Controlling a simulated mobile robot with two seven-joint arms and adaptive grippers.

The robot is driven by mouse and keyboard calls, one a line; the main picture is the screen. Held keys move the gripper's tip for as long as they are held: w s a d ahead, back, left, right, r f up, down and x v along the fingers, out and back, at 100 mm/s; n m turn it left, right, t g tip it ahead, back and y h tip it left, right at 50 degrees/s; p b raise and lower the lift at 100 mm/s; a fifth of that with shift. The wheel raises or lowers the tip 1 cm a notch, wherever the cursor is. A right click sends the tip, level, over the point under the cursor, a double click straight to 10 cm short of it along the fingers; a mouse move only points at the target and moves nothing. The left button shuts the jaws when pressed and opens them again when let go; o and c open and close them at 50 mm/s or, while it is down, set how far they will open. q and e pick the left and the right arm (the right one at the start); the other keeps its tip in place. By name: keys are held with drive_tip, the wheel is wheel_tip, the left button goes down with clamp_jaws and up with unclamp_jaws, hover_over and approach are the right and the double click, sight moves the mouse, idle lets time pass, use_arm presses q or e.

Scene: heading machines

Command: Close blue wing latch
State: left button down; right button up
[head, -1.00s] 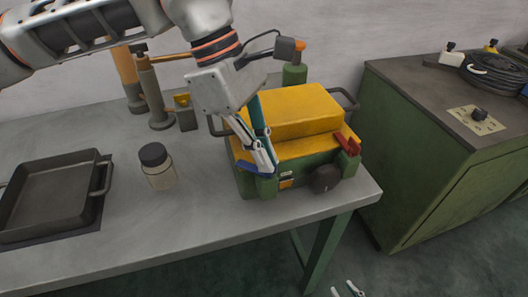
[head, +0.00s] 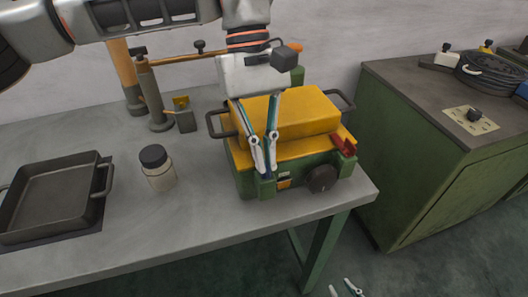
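A yellow-and-green machine (head: 290,112) stands near the table's right end. On its front are a green block (head: 265,188) at the left corner, a dark round knob (head: 322,178) and a red latch (head: 344,145) at the right. I cannot make out the blue wing latch; my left fingers cover the front left, where blue showed earlier. My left gripper (head: 265,170) points down there, its tips a small gap apart, with nothing clearly held. Whether it touches the machine is unclear. Only the tips of my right gripper (head: 344,289) show at the bottom edge, apart and empty, below the table.
A jar with a black lid (head: 157,167) and a dark pan (head: 52,195) stand to the left on the table (head: 190,222). A clamp stand (head: 152,92) is behind. A green cabinet (head: 440,160) is to the right. Table between jar and machine is clear.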

use_arm(q)
drive_tip(key=shift+m, duration=0.3)
drive_tip(key=c, duration=2.3)
unclamp_jaws()
drive_tip(key=v, duration=1.2)
drive_tip(key=shift+d, duration=0.1)
